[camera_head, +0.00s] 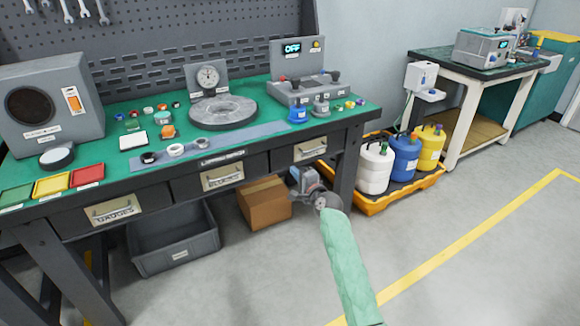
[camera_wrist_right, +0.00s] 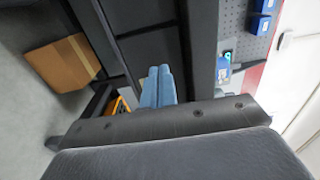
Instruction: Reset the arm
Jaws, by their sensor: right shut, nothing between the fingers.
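My right arm comes up from the bottom of the head view in a green sleeve. My right gripper (camera_head: 302,182) is in front of the bench's right end, below the tabletop and close to the drawers. In the right wrist view its two blue fingers (camera_wrist_right: 157,87) lie side by side, shut with nothing between them. My left gripper is in neither view.
The green-topped bench (camera_head: 240,148) carries a dial gauge, a round plate, a device reading OFF and small parts. A cardboard box (camera_head: 264,204) and grey crate (camera_head: 174,244) sit below. Several jugs stand in an orange tray (camera_head: 388,209) at right. The right floor is clear.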

